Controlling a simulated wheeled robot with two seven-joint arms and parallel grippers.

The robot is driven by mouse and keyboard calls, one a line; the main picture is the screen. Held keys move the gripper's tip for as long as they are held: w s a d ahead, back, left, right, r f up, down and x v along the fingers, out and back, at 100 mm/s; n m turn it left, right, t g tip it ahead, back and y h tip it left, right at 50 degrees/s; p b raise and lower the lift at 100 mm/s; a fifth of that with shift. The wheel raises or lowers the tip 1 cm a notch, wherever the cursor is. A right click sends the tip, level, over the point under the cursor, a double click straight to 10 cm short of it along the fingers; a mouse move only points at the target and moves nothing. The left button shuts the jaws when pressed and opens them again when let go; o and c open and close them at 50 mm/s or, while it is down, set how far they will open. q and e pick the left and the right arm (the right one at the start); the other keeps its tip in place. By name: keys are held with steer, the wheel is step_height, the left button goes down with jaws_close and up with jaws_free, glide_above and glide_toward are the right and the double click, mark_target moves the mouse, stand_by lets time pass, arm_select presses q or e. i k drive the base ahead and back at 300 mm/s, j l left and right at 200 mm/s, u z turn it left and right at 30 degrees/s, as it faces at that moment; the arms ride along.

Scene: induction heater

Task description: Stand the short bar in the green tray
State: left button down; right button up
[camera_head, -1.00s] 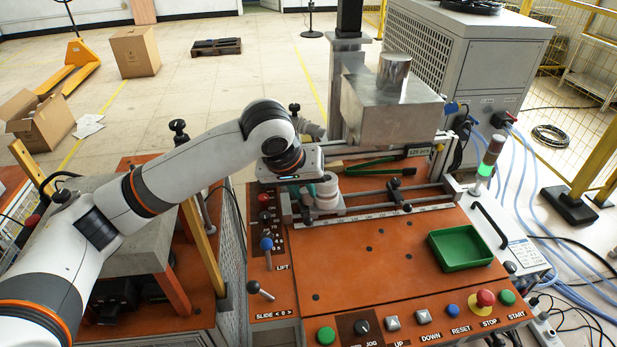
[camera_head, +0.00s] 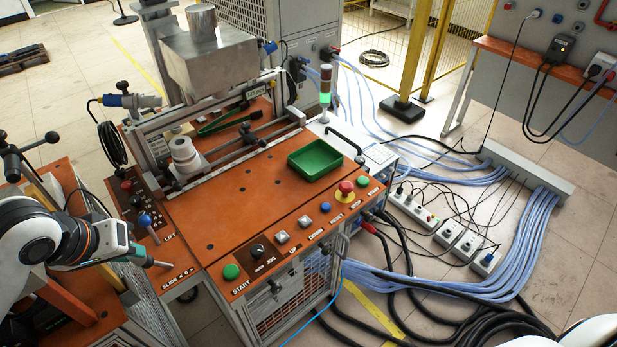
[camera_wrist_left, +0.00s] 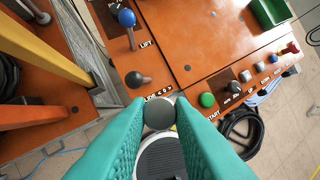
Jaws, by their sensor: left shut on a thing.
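The green tray (camera_head: 315,160) sits empty on the right part of the orange machine top. My left gripper (camera_head: 142,254) is at the machine's left front corner, beside the slide lever and well to the left of the tray. In the left wrist view its teal fingers (camera_wrist_left: 160,116) are shut on a grey round-ended piece, which looks like the short bar (camera_wrist_left: 160,114), seen end-on. The tray's corner shows at the top right of the wrist view (camera_wrist_left: 272,12). My right gripper is out of view.
The blue-knobbed lift lever (camera_head: 145,221) and the dark slide lever (camera_wrist_left: 137,79) stand close to my left gripper. A metal box (camera_head: 208,65) overhangs the back, above rails and a white stepped cylinder (camera_head: 184,155). Buttons line the front edge; the orange top's middle is clear.

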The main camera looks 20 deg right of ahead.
mark_target(315, 162)
steer(key=k+z, duration=0.1)
steer(key=z, duration=0.3)
steer(key=k+z, duration=0.15)
steer(key=z, duration=0.2)
steer(key=k+l+z, duration=0.1)
steer(key=z, duration=0.3)
steer(key=i+j+z, duration=0.15)
steer(key=j+z, duration=0.3)
steer(key=j, duration=0.2)
steer(key=j+z, duration=0.5)
steer(key=i+j, duration=0.05)
steer(key=j, duration=0.1)
